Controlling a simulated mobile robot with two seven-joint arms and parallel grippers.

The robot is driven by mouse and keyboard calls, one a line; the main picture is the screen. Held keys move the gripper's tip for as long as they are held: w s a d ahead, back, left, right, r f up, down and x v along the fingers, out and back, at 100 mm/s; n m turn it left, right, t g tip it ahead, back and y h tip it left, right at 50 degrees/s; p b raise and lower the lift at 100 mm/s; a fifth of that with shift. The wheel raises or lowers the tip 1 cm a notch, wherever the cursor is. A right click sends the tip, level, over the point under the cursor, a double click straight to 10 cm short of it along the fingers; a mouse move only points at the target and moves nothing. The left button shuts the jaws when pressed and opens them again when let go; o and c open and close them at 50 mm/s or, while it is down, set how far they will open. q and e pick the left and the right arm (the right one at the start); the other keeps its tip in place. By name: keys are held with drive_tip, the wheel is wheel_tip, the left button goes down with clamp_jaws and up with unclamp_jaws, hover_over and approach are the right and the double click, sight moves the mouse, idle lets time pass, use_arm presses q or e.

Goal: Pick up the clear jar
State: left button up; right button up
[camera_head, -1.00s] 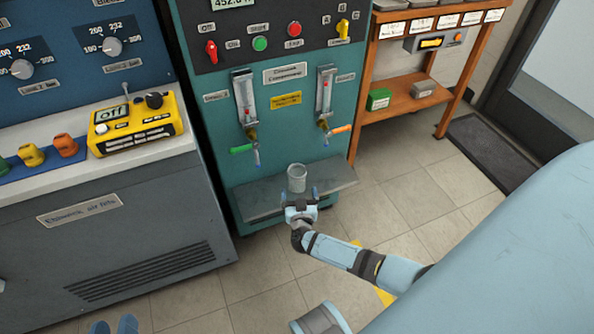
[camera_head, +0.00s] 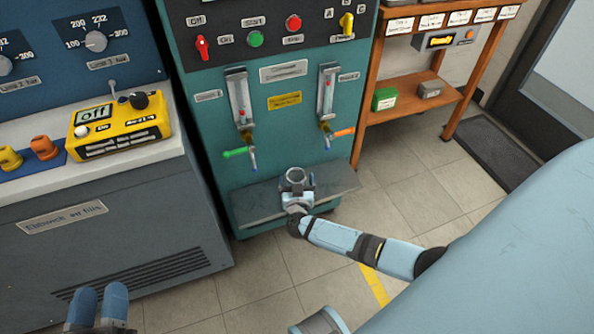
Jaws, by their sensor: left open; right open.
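The clear jar (camera_head: 295,176) stands on the grey shelf (camera_head: 338,187) at the front of the teal test bench. My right gripper (camera_head: 297,185) is open at the jar, with its fingers on either side of the jar's lower part. The gripper hides the jar's base, and I cannot tell whether the fingers touch it. My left gripper (camera_head: 101,292) is open and empty at the bottom left edge, in front of the grey cabinet and far from the jar.
Two flow tubes with a green valve handle (camera_head: 236,153) and an orange valve handle (camera_head: 344,132) hang above the shelf. A yellow device (camera_head: 118,128) sits on the left counter. A wooden rack (camera_head: 408,100) stands at the right. The tiled floor is open.

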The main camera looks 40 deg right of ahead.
use_arm(q)
drive_tip(key=shift+s+f, duration=0.1)
drive_tip(key=shift+f, duration=0.05)
use_arm(e)
drive_tip(key=shift+c, duration=1.3)
drive_tip(key=c, duration=0.8)
use_arm(q)
drive_tip(key=shift+a+f, duration=0.15)
drive_tip(key=shift+a, duration=0.05)
use_arm(e)
drive_tip(key=shift+o, duration=0.2)
drive_tip(key=shift+r, duration=0.15)
